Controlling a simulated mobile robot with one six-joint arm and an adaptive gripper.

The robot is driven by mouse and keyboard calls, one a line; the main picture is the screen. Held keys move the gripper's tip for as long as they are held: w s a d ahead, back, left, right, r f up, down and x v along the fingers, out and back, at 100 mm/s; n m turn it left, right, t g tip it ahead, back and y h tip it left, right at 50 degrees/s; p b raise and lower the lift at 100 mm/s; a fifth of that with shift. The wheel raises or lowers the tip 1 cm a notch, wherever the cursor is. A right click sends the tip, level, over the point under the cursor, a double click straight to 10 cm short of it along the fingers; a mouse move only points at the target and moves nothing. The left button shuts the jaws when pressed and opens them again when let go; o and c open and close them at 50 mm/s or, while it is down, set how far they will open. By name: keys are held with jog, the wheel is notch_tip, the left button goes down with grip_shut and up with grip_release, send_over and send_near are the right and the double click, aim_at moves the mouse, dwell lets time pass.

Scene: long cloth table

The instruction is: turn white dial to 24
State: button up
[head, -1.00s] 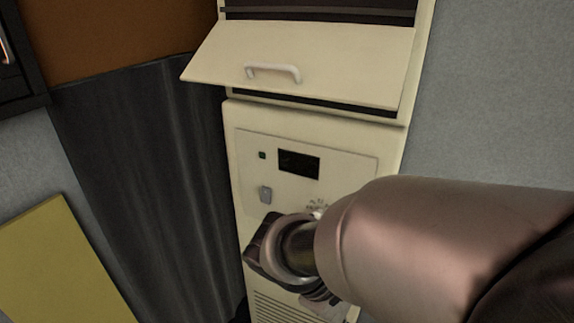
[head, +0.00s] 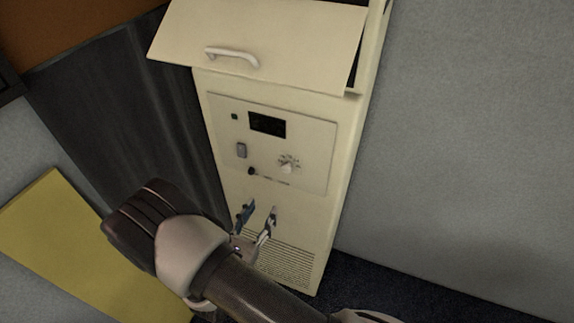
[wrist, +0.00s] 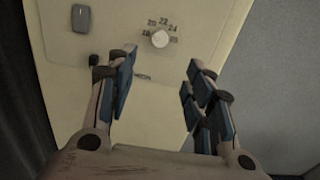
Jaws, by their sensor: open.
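The white dial (head: 287,168) sits at the right of the control panel on the cream cabinet, with small marks around it. In the wrist view the white dial (wrist: 160,39) shows numbers around its top, including 20, 22 and 24. Which number it points to is too small to tell. My gripper (head: 258,207) is open and empty, below the dial and apart from it. In the wrist view my gripper (wrist: 158,78) has its two fingers spread, with the dial beyond the gap between the tips.
The panel (head: 318,138) also bears a dark display (head: 267,125), a grey switch (head: 241,150) and a black knob (head: 252,171). Above, a tilted flap (head: 300,40) with a white handle (head: 232,56) sticks out. Vent slots are below. A yellow board (head: 60,240) leans at the left.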

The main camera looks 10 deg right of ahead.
aim_at(286, 170)
jog(key=p+x, duration=0.2)
jog(key=x, duration=1.5)
jog(key=shift+d+f+p, duration=0.1)
jog(key=shift+p, duration=0.2)
jog(key=c, duration=1)
